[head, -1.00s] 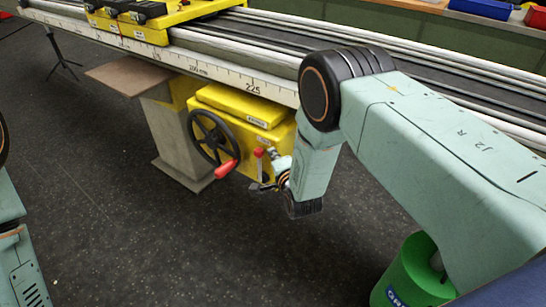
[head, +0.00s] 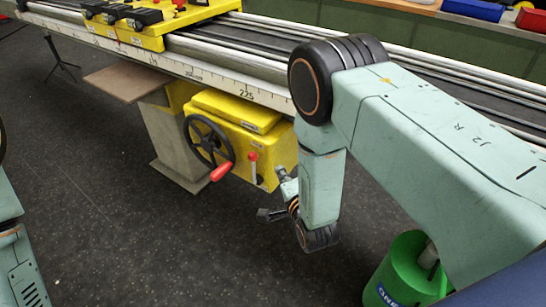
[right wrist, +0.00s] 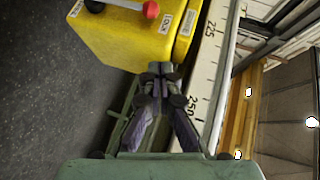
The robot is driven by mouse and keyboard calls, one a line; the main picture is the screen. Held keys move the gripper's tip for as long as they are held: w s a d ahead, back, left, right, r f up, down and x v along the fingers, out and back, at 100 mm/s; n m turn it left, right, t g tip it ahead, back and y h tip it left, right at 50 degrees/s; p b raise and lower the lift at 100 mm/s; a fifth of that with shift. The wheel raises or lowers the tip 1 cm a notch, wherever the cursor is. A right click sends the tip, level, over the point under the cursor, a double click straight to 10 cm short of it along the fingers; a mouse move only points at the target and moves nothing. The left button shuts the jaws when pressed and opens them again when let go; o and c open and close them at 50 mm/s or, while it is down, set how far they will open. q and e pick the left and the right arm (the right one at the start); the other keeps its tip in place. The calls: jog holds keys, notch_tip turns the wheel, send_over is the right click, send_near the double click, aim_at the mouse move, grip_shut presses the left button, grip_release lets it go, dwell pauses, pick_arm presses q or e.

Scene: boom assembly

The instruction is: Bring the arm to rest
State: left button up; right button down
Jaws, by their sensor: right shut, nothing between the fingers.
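My right arm hangs bent in front of the yellow gearbox (head: 228,130) in the head view. Its gripper (head: 268,213) is low over the dark floor, apart from the box, partly hidden by my wrist. In the right wrist view the gripper (right wrist: 160,78) is shut and empty, with its fingers together. The red-knobbed lever (head: 253,165) stands nearly upright on the box front, above the gripper and apart from it. The lever's red knob also shows in the right wrist view (right wrist: 151,9). My left gripper is out of view; only parts of that arm show at the left edge.
A black handwheel (head: 205,140) with a red handle is left of the lever. The long rail with its white scale (head: 232,88) runs above, carrying a yellow carriage (head: 150,38). A green bucket (head: 405,272) stands below my right arm. Open floor lies front left.

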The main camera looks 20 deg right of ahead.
jog(key=s+d+f+n+g, duration=0.1)
jog(key=s+f+n+g, duration=0.4)
jog(key=s, duration=0.4)
jog(key=s+d+f+n+g, duration=0.1)
jog(key=s+f+n+g, duration=0.3)
jog(key=s+f+n, duration=0.4)
jog(key=s+r+n+g, duration=0.1)
jog(key=s+g, duration=0.2)
jog(key=s, duration=0.7)
jog(key=s+d+r+n+g, duration=0.1)
jog(key=s+r+g, duration=0.1)
jog(key=s, duration=0.8)
jog(key=shift+s+d+r+n+g, duration=0.25)
jog(key=shift+r+n+g, duration=0.05)
jog(key=shift+g, duration=0.3)
